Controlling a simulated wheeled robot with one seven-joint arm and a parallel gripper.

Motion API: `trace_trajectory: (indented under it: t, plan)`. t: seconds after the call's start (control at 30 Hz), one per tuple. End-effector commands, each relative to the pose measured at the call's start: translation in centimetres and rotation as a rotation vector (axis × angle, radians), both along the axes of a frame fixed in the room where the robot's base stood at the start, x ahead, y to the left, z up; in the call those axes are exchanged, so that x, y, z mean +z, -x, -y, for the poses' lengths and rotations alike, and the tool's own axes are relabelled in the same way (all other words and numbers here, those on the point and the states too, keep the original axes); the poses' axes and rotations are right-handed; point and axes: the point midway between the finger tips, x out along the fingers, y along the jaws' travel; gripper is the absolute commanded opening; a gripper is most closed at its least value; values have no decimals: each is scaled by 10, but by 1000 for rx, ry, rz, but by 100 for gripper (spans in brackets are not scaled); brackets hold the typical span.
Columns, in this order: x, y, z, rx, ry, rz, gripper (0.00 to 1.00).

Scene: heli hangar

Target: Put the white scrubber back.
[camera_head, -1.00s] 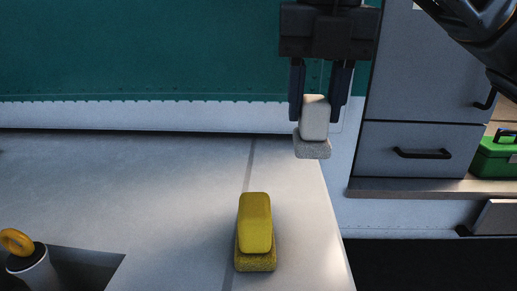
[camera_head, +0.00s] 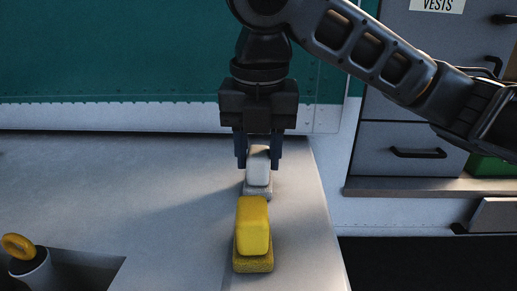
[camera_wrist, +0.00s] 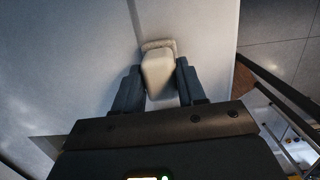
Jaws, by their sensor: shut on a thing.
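The white scrubber (camera_head: 258,171) has a pale block handle and a greyish pad underneath. My gripper (camera_head: 258,163) is shut on its handle from above, and the scrubber is upright with the pad down. It is at the pale surface, just behind the yellow scrubber; I cannot tell whether the pad touches the surface. In the wrist view the white scrubber (camera_wrist: 158,72) sits between the two fingers (camera_wrist: 158,88). The yellow scrubber (camera_head: 253,228) stands upright in front, on the same surface, and partly overlaps the view toward the white one.
The pale surface (camera_head: 130,185) is clear to the left, with its right edge close by. A recess holding a cylinder with a yellow ring (camera_head: 20,246) is at front left. Grey drawers (camera_head: 405,150) and a green box (camera_head: 490,166) stand at right.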

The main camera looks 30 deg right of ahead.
Motion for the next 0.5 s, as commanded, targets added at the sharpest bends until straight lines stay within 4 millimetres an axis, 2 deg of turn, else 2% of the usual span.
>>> trace_trajectory:
  t: [0.17,0.2,0.43,0.5]
  plan:
    - [-2,0,0,0,0,0,16]
    - [-2,0,0,0,0,0,42]
    - [-1,0,0,0,0,0,64]
    - [-1,0,0,0,0,0,66]
